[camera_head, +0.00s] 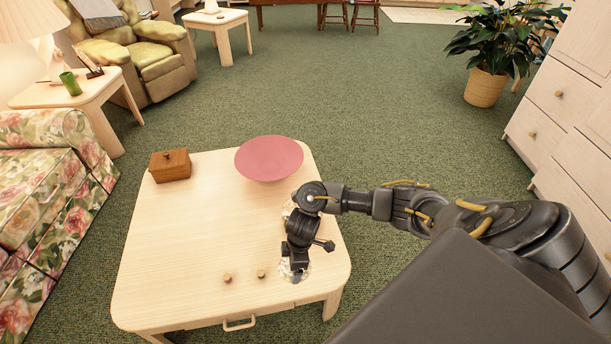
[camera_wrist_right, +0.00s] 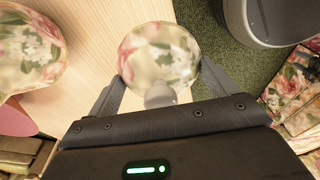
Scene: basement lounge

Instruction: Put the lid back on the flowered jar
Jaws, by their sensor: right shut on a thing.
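My right gripper (camera_head: 291,258) is shut on the flowered lid (camera_head: 297,271), near the table's front right corner. In the right wrist view the lid (camera_wrist_right: 160,52) is round, cream with pink flowers and green leaves, and sits between the fingertips (camera_wrist_right: 160,90), with its pale knob toward the gripper. The flowered jar (camera_head: 287,209) is mostly hidden behind my right arm in the head view. In the right wrist view the jar (camera_wrist_right: 28,48) is at the upper left, apart from the lid; its opening is not clear. My left gripper is not in view.
The wooden table (camera_head: 190,245) also holds a pink bowl (camera_head: 269,158) behind the jar, a brown wooden box (camera_head: 170,165) and two small wooden knobs (camera_head: 227,278) near the front. The table's left and middle are clear. A floral sofa (camera_head: 45,185) stands left.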

